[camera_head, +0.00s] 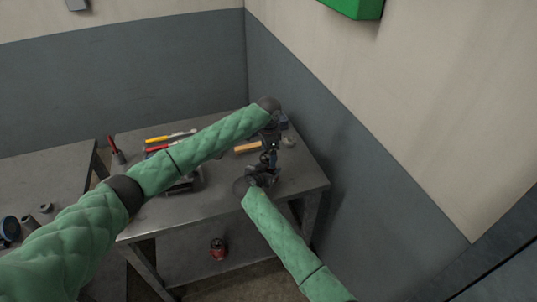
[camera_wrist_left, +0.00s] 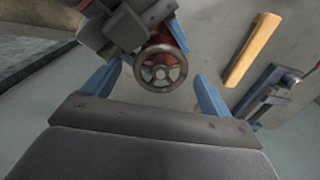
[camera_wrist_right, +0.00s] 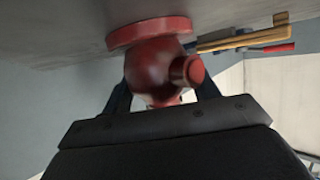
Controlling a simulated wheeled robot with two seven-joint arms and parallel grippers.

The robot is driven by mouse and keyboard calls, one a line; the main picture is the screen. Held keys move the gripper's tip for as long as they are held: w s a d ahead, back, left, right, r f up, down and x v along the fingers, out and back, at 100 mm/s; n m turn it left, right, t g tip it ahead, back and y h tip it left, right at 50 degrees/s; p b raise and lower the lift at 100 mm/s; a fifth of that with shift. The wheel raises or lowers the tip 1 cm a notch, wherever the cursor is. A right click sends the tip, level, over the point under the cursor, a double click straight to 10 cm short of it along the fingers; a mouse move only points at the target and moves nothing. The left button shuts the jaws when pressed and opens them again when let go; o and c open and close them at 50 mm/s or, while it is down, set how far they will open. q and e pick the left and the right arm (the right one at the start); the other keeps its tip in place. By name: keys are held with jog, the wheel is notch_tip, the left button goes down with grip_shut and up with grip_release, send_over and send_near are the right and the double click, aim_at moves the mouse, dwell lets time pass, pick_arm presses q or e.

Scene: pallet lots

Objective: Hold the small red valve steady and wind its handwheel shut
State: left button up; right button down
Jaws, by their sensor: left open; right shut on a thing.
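The small red valve shows in the right wrist view, with a round flange (camera_wrist_right: 150,32), a bulbous body (camera_wrist_right: 152,68) and a side port. My right gripper (camera_wrist_right: 163,92) is shut on the valve body, a dark blue finger on each side. In the left wrist view the grey spoked handwheel (camera_wrist_left: 160,68) faces the camera, with some red body behind it. My left gripper (camera_wrist_left: 156,85) is open, its blue fingers apart on either side of the handwheel; I see no clear contact. In the head view my left gripper (camera_head: 268,156) is above my right gripper (camera_head: 262,178); they hide the valve.
The grey workbench (camera_head: 215,203) stands in a corner by the wall. Long-handled tools (camera_head: 168,138) lie at the back left. A red can (camera_head: 217,249) is below the bench top.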

aim_at(268, 156)
pick_arm(q)
notch_tip(268, 156, up, 11)
jog(key=shift+r, duration=0.15)
dwell(0.6)
jog(key=f+n, duration=0.4)
jog(key=n, duration=0.2)
jog(key=f+n, duration=0.3)
jog(key=n, duration=0.3)
jog(key=f+n, duration=0.4)
jog(key=n, duration=0.2)
jog(key=shift+w+f, duration=0.2)
jog(key=shift+f, duration=0.1)
dwell(0.3)
jog(key=c, duration=1)
